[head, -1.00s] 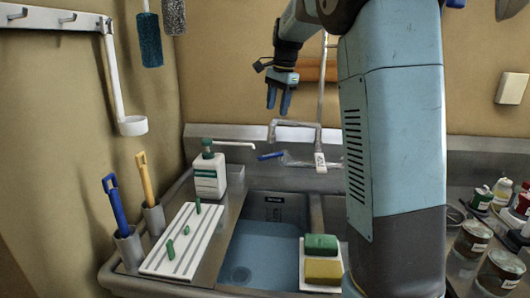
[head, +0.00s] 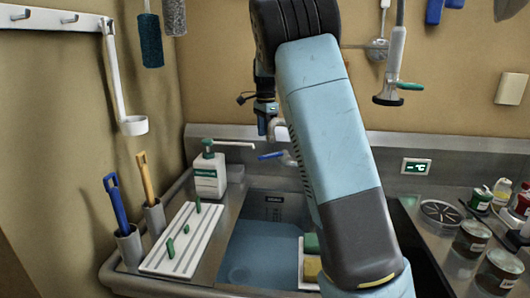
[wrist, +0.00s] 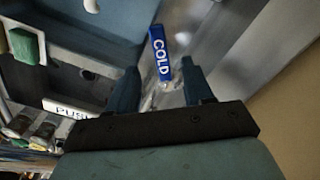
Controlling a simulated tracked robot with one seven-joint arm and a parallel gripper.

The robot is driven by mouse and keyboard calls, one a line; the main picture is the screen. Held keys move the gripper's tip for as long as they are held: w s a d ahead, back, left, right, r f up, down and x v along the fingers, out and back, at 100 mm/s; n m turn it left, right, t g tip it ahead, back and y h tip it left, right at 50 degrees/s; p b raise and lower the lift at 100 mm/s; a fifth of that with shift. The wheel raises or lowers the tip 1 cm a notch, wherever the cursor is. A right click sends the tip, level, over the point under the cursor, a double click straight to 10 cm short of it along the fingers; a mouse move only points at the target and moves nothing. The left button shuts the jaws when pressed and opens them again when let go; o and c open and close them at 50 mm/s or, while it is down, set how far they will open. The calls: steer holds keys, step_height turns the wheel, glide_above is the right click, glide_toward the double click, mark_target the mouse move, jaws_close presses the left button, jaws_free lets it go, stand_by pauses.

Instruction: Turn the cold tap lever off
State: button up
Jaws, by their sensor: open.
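The cold tap lever (head: 271,156) is a short blue bar on the tap at the back of the sink. In the wrist view the lever (wrist: 159,52) reads COLD and shows between and just beyond my fingertips. My gripper (wrist: 161,80) is open, with one finger on each side of the lever's near end in the picture; I cannot tell whether either touches it. In the head view my gripper (head: 264,122) points down, above the lever. My arm hides much of the tap.
The sink basin (head: 258,250) lies below. A soap bottle (head: 209,172) with a long spout stands left of the lever. A white drain rack (head: 180,240) is at the left. Jars (head: 472,238) crowd the right counter. A sprayer (head: 392,70) hangs at the back right.

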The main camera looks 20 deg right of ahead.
mark_target(266, 156)
step_height(266, 156, down, 8)
steer(key=shift+r, duration=0.1)
stand_by(0.4)
jaws_close()
stand_by(0.3)
